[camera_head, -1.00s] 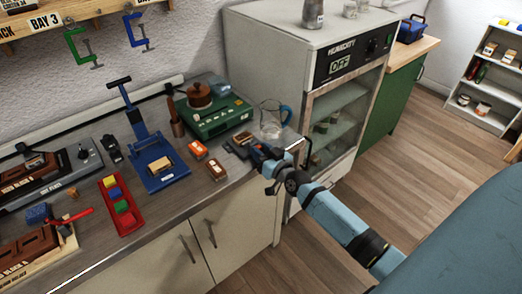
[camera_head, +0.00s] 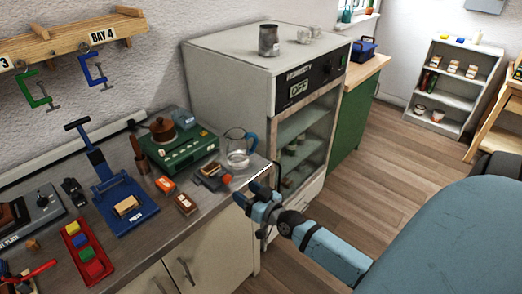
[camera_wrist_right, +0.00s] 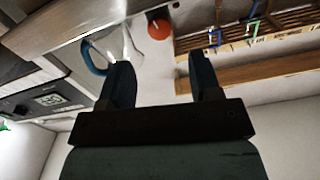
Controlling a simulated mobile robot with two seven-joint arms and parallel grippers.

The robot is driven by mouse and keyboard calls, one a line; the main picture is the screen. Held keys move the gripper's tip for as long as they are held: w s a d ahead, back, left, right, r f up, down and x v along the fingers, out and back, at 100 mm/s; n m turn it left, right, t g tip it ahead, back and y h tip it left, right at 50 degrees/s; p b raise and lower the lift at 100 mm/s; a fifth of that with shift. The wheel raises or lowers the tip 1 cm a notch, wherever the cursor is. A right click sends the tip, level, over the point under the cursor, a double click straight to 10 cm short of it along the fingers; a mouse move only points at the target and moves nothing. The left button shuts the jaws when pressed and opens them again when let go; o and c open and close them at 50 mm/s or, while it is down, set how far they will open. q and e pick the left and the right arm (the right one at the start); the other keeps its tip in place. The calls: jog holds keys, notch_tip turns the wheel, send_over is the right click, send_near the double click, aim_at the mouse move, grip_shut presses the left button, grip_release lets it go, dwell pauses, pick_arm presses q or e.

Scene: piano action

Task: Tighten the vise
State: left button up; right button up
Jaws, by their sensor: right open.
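A small dark grey device with an orange-red knob (camera_head: 227,180) lies near the front edge of the counter, beside the glass beaker. It looks like the vise, but it is too small to be sure. In the right wrist view the orange-red knob (camera_wrist_right: 159,28) shows beyond the fingertips, not between them. My right gripper (camera_head: 252,196) is just off the counter's front edge, to the right of the device and apart from it. In the wrist view the fingers of the right gripper (camera_wrist_right: 160,75) are apart with nothing between them. My left gripper is out of view.
A glass beaker with a blue handle (camera_head: 238,155) stands close behind the device. A blue press (camera_head: 120,207), orange and brown small boxes and a green hotplate (camera_head: 180,150) crowd the counter. A white humidity cabinet (camera_head: 215,95) stands to the right. Open floor lies beyond.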

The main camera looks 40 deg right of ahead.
jog(key=s, duration=0.6)
jog(key=shift+s+d, duration=0.25)
jog(key=shift+s, duration=0.05)
jog(key=s+a+f+n+g+y+p, duration=0.1)
jog(key=s+a+n+g+p, duration=0.1)
jog(key=s+a+p, duration=0.3)
jog(key=s+a+f+n+g+y+p, duration=0.1)
jog(key=s+a+g+p, duration=0.4)
jog(key=a, duration=0.8)
jog(key=s+f, duration=0.1)
jog(key=s, duration=0.2)
jog(key=shift+f+n, duration=0.2)
jog(key=shift+n, duration=0.2)
